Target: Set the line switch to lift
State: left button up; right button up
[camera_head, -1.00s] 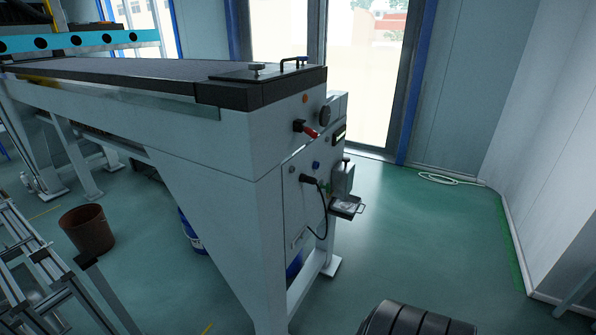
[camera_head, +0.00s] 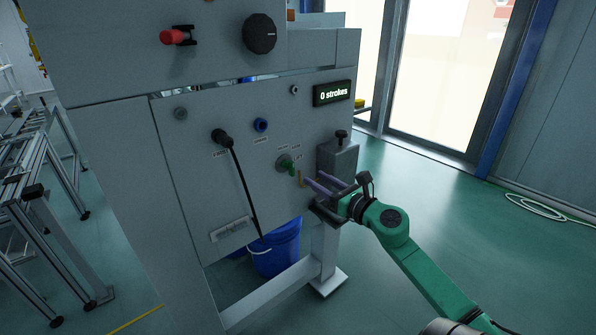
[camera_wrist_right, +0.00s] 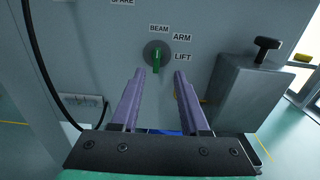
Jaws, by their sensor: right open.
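The line switch is a green knob (camera_head: 286,164) on a round grey base on the grey panel. In the right wrist view the knob (camera_wrist_right: 157,58) has the labels BEAM above it, ARM at upper right and LIFT at right. Its green handle hangs down or sticks out toward the camera; I cannot tell which label it is set to. My right gripper (camera_head: 306,182) is open, its two purple fingers pointing at the panel just short of the switch. My left gripper is not in view.
A grey box with a black knob (camera_head: 340,158) stands out right of the switch. A black plug (camera_head: 221,137) with a hanging cable is at left. A red handle (camera_head: 174,37), a black dial (camera_head: 259,34) and a "0 strokes" display (camera_head: 333,93) are above. A blue bucket (camera_head: 277,250) stands below.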

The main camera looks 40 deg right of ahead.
aim_at(293, 166)
jog(key=w, duration=0.8)
jog(key=shift+w+a+r, duration=0.1)
jog(key=shift+a, duration=0.15)
jog(key=shift+w, duration=0.5)
grip_shut()
